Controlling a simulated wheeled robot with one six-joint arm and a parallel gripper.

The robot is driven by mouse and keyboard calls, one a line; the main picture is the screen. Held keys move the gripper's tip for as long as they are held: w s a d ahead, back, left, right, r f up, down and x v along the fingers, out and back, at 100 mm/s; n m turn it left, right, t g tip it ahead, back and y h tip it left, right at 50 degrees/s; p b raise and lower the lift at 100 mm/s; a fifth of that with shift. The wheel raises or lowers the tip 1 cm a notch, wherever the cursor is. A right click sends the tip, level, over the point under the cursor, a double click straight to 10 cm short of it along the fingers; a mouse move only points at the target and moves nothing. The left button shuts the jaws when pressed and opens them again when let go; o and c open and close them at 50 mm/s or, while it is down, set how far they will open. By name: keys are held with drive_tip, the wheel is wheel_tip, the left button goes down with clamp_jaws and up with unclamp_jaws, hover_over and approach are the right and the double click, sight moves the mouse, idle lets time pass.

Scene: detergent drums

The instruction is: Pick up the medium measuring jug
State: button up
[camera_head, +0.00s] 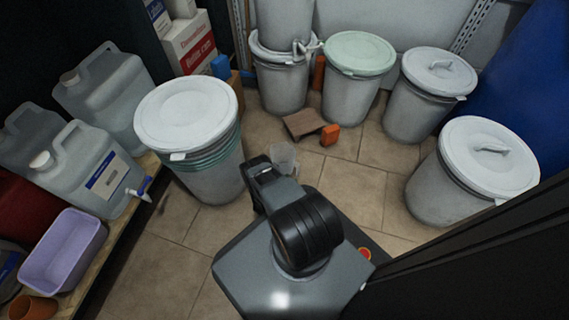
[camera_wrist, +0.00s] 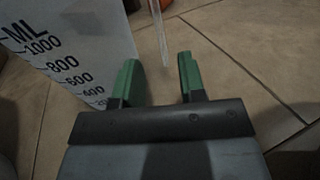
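A clear measuring jug (camera_head: 283,157) shows in the head view just beyond the end of my arm, low over the tiled floor. In the wrist view, a pale translucent wall of a jug (camera_wrist: 72,42) with black ML marks up to 1000 fills the upper left. A thin translucent strip (camera_wrist: 160,32), perhaps its handle, hangs down between the lines of my fingers. My gripper (camera_wrist: 158,62) has two green fingers, spread apart with a clear gap. I see no contact with the jug. Its base and what it rests on are hidden.
Lidded white drums stand around: left (camera_head: 188,115), back (camera_head: 359,55), back right (camera_head: 438,75) and right (camera_head: 489,160). A brown board (camera_head: 303,123) and an orange block (camera_head: 330,135) lie beyond the jug. Clear jerrycans (camera_head: 95,165) and a purple tub (camera_head: 62,250) line the left shelf.

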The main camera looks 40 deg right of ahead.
sight(298, 172)
drive_tip(key=shift+w+d+b, duration=0.15)
drive_tip(key=shift+d+b, duration=0.2)
drive_tip(key=shift+d, duration=1.2)
drive_tip(key=shift+w+d+b, duration=0.1)
drive_tip(key=shift+d+b, duration=0.25)
drive_tip(key=shift+d, duration=1.15)
clamp_jaws()
